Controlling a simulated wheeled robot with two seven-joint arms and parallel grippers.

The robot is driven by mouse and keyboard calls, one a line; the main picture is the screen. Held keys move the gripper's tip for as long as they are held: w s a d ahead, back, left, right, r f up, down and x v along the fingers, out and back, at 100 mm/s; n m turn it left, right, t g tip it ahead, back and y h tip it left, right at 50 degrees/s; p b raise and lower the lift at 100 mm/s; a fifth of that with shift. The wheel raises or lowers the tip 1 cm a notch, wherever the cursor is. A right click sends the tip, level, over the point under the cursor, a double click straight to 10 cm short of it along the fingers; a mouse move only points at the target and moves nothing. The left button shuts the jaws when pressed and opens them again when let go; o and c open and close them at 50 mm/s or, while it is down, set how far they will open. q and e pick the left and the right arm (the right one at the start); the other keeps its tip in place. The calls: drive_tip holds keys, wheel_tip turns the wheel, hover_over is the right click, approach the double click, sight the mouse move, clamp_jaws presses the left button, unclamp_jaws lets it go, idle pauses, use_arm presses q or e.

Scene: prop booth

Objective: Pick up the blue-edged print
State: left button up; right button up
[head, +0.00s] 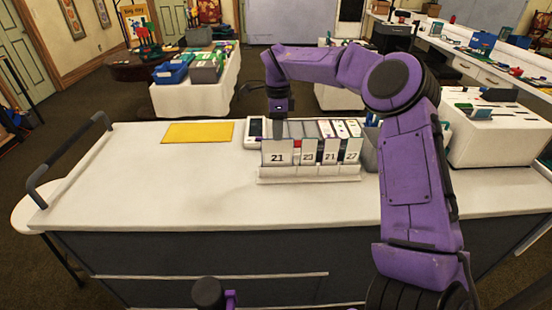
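A white rack (308,173) stands on the counter, with numbered cards "21", "23", "21" and "27" along its front. Several thin upright pieces, pale and grey, stand behind the cards, and a print (354,128) shows at the right end. I cannot make out a blue edge on any of them. My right gripper (279,130) points down at the rack's left end, just behind the left "21" card (277,152). Its fingertips are small and dark, and I cannot tell whether they are apart or hold anything. My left gripper is not in view.
A yellow mat (199,132) lies on the white counter (150,190), left of a small white device with a dark screen (255,128). A grey container (369,150) stands right of the rack, partly behind my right arm. The counter's front left is clear; a dark rail (68,160) edges it.

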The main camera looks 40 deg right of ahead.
wheel_tip(320, 180, down, 4)
drive_tip(key=shift+d+p, duration=0.15)
drive_tip(key=shift+p, duration=0.4)
drive_tip(key=shift+w+f, duration=0.15)
drive_tip(key=shift+f, duration=0.15)
clamp_jaws()
wheel_tip(320, 180, up, 10)
drive_tip(key=shift+r+b, duration=0.1)
drive_tip(key=shift+b, duration=0.4)
